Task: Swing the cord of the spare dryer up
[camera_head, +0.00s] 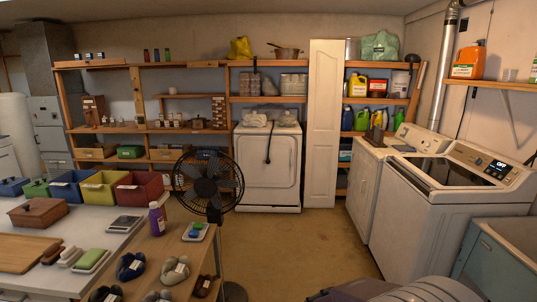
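The spare dryer (252,180) appears to be the white front-door machine against the back shelving, in the middle of the view. A dark cord (269,140) hangs from its top down over the front, with its thicker end (267,160) about halfway down the door. The cord's upper part runs among pale bundles (254,118) on the dryer's top, and its far end is hidden. Neither of my grippers shows in this view.
A black pedestal fan (207,186) stands left of the dryer. A white panel (322,130) leans to its right. The tan floor (300,245) before the dryer is clear. White machines (450,200) line the right wall; a cluttered table (190,255) is at left.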

